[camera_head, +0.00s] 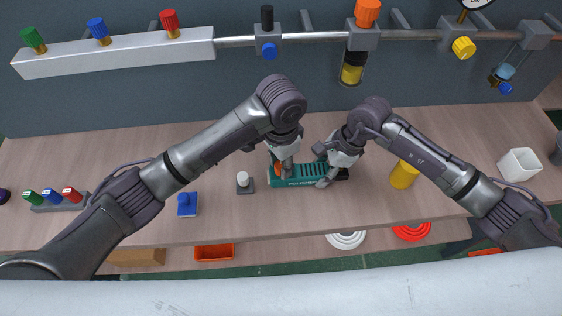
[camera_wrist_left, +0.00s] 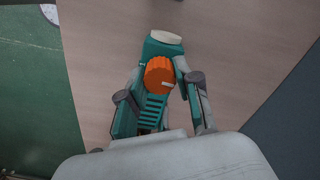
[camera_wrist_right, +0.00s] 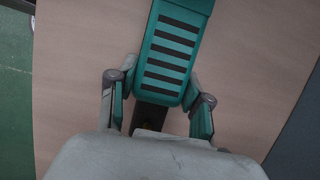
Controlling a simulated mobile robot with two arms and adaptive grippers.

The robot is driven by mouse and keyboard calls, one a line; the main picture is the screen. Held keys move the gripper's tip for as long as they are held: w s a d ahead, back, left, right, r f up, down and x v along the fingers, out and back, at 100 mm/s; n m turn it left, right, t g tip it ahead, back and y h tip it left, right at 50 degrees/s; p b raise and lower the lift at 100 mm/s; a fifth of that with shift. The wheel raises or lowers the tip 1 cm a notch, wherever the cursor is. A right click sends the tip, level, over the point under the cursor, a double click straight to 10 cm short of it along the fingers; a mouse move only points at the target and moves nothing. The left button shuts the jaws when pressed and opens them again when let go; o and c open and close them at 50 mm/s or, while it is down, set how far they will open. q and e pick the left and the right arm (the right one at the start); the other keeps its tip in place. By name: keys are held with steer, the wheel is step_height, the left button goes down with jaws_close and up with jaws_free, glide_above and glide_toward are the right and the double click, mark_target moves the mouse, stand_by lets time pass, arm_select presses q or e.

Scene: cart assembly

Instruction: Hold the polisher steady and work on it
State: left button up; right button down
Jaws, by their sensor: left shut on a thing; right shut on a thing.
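The polisher (camera_head: 308,170) lies on the workbench, a teal body with dark slots and an orange dial. In the left wrist view its dial (camera_wrist_left: 159,75) sits near a pale round end (camera_wrist_left: 165,37). My left gripper (camera_head: 284,166) is at the polisher's left end, with its fingers closed on either side of the body by the dial. My right gripper (camera_head: 330,172) is at the right end. In the right wrist view its fingers straddle the narrow dark part (camera_wrist_right: 152,115) behind the slotted teal body (camera_wrist_right: 172,60). The grippers hide parts of the polisher.
A small white-knobbed block (camera_head: 243,183) and a blue block (camera_head: 187,204) stand left of the polisher. A yellow cylinder (camera_head: 404,174) stands close to my right arm. A pipe with valves (camera_head: 400,36) runs along the back wall.

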arm_select(q)
steer(key=shift+n, duration=0.3)
steer(key=o, duration=0.9)
step_height(320, 180, up, 12)
arm_select(e)
steer(key=shift+c, duration=2)
jaws_free()
